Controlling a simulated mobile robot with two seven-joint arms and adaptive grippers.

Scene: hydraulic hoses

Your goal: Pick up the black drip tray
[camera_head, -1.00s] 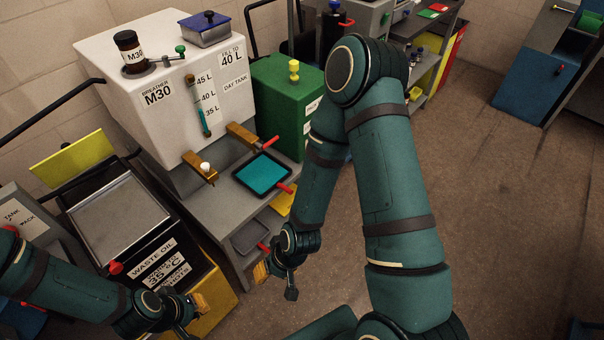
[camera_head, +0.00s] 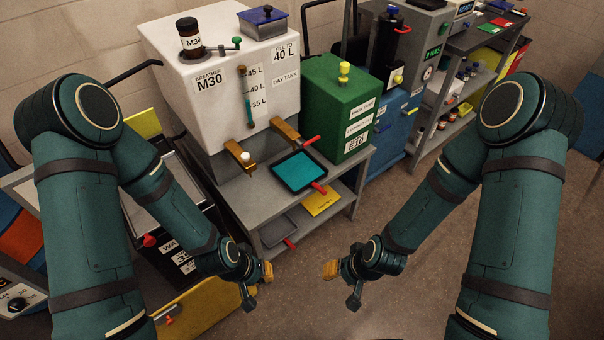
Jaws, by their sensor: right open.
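The black drip tray (camera_head: 281,184), with a dark rim, teal contents and red handles, sits on the grey bench top below the brass taps of the white tank. My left gripper (camera_head: 262,271) is below and left of the tray in the picture, in front of the bench's lower shelf and apart from the tray. Its finger gap is too small to read. My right gripper (camera_head: 333,270) is below and right of the tray, over the floor, open and empty. Neither gripper touches the tray.
The white M30 tank (camera_head: 202,118) stands behind the tray, with a brass tap (camera_head: 238,153) close by. A green tank (camera_head: 337,112) stands to its right. A grey tray (camera_head: 279,229) and a yellow item (camera_head: 322,201) lie on the lower shelf. The floor at right is clear.

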